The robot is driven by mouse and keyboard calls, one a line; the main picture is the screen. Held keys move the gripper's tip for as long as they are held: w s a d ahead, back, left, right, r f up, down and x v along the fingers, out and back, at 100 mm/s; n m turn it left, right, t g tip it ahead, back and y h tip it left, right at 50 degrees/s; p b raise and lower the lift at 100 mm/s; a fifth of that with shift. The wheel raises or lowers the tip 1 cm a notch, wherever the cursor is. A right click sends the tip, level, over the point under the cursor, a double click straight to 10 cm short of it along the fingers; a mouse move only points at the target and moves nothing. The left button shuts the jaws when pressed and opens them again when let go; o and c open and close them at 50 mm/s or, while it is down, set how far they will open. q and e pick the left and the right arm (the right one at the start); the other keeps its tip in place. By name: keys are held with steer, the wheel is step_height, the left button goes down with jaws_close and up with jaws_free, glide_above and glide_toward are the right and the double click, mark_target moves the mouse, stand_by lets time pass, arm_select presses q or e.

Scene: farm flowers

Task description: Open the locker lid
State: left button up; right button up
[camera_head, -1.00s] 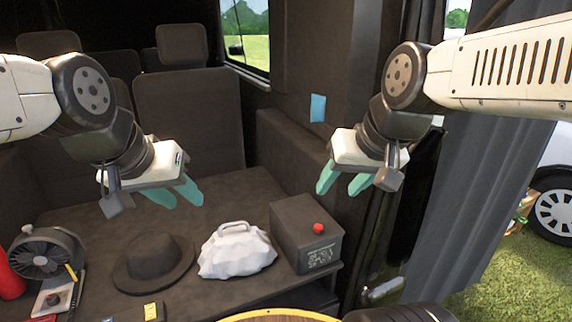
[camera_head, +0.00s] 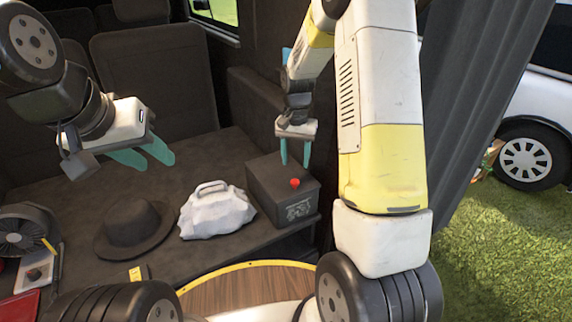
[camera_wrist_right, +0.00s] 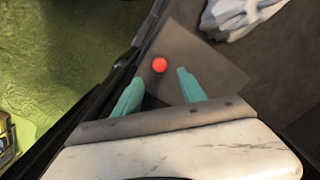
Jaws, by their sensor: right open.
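The locker is a dark grey box (camera_head: 277,203) with a red knob (camera_head: 295,182) on its lid, standing at the right end of the dark shelf. Its lid looks shut. My right gripper (camera_head: 295,163) is open, with teal fingers pointing down above the back part of the box. In the right wrist view the lid (camera_wrist_right: 195,62) and the red knob (camera_wrist_right: 159,65) lie beyond the two spread fingers, with the knob between their lines. My left gripper (camera_head: 145,158) hangs in the air above the shelf at the left, its two teal fingers apart and empty.
A white bag (camera_head: 215,212) sits just left of the box, and a black hat (camera_head: 133,228) is left of it. A fan (camera_head: 25,232) stands at the far left. A dark wall and a curtain (camera_head: 480,110) are close on the right.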

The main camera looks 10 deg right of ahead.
mark_target(295, 181)
step_height(295, 181, down, 8)
steer(key=shift+r, duration=0.1)
stand_by(0.4)
jaws_close()
stand_by(1.2)
